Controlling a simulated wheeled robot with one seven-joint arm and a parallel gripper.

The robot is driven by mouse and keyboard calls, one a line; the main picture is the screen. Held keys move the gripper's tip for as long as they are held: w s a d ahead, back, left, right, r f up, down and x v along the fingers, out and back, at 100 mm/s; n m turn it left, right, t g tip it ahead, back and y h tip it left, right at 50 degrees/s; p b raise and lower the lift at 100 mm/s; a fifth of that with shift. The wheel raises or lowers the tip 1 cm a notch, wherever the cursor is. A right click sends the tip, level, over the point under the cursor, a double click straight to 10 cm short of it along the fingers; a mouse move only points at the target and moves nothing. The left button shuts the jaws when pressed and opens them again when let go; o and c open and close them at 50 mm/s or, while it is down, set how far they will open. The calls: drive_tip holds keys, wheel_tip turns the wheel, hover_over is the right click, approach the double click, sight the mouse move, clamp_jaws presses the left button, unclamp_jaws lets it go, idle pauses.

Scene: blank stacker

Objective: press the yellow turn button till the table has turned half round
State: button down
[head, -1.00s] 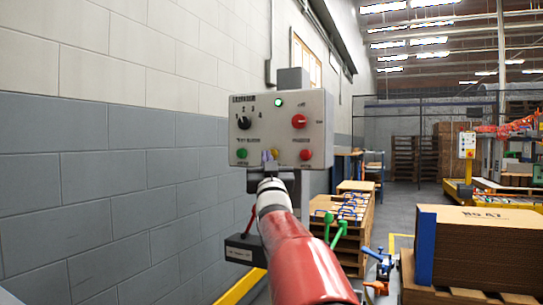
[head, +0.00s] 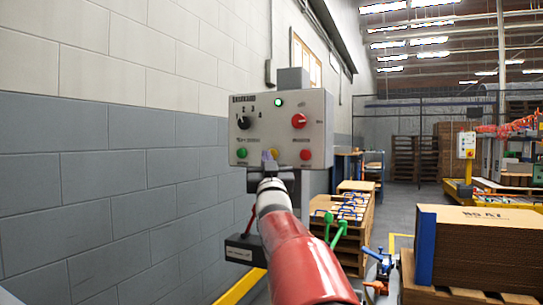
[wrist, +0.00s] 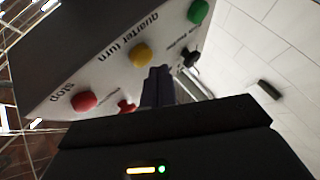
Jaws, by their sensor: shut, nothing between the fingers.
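The yellow turn button (wrist: 141,54) sits on the grey control panel (head: 310,130), beside the words "quarter turn" in the wrist view. In the head view it is mostly hidden behind my fingertips. My gripper (wrist: 159,73) is shut and empty, its dark fingertips close beside the yellow button; I cannot tell whether they touch it. In the head view my gripper (head: 268,160) is at the panel's lower middle. A lamp (head: 278,102) on the panel glows green-white. I cannot make out the turning table for sure.
A red stop button (wrist: 84,101) and a green button (wrist: 197,11) flank the yellow one. A black knob (head: 244,122) and a red knob (head: 299,121) sit above. A block wall (head: 100,150) runs along the left. Stacked cardboard (head: 485,245) stands at right.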

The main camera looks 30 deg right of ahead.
drive_tip(key=shift+w+d, duration=0.1)
idle(0.4)
drive_tip(key=shift+w+d, duration=0.2)
drive_tip(key=shift+d, duration=0.05)
